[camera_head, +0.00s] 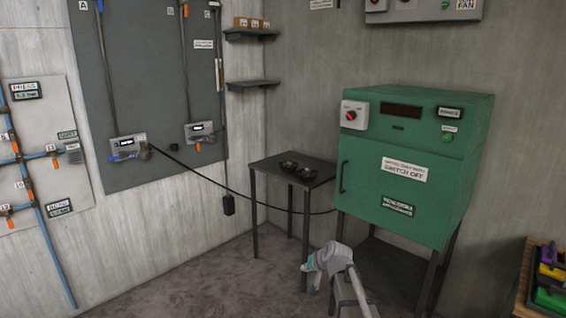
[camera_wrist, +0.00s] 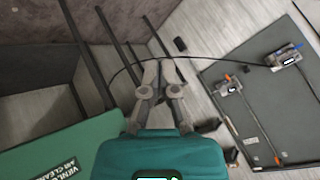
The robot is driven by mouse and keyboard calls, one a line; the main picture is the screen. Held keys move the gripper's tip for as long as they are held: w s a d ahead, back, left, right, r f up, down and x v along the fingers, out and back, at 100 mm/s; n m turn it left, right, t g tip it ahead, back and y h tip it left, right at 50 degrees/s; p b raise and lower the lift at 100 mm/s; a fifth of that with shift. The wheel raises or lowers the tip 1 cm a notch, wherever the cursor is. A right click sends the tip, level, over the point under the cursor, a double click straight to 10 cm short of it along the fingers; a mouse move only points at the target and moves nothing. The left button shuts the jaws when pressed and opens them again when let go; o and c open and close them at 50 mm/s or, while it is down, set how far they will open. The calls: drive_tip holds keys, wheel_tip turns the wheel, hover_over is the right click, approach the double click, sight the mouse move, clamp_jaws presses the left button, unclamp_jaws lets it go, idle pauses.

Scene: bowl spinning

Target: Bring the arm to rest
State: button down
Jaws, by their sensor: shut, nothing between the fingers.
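My arm (camera_head: 342,280) reaches up from the bottom of the head view, in front of the green cabinet and the small table. A teal part of my gripper (camera_head: 307,266) shows at its left end, and the fingers are too small to make out there. In the wrist view my gripper (camera_wrist: 159,68) points away from the camera with its two grey fingers together. It is shut and empty, and no object touches the fingertips.
A green cabinet (camera_head: 437,172) stands at the right on dark legs. A small dark table (camera_head: 262,167) with black items (camera_head: 297,168) stands left of it. A black cable (camera_head: 202,179) hangs from the wall panel (camera_head: 155,90). A tray of colored bins (camera_head: 551,285) is at the lower right.

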drive_tip(key=s+d+f+g+h+p, duration=0.1)
drive_tip(key=s+d+g+h, duration=0.1)
drive_tip(key=s, duration=1)
drive_tip(key=s+d+f+n+g+h+p, duration=0.1)
drive_tip(key=s+d+g+h, duration=0.2)
drive_tip(key=s, duration=0.9)
drive_tip(key=d+g, duration=0.2)
drive_tip(key=d, duration=0.2)
drive_tip(key=shift+s+f, duration=0.2)
drive_tip(key=shift+s, duration=0.15)
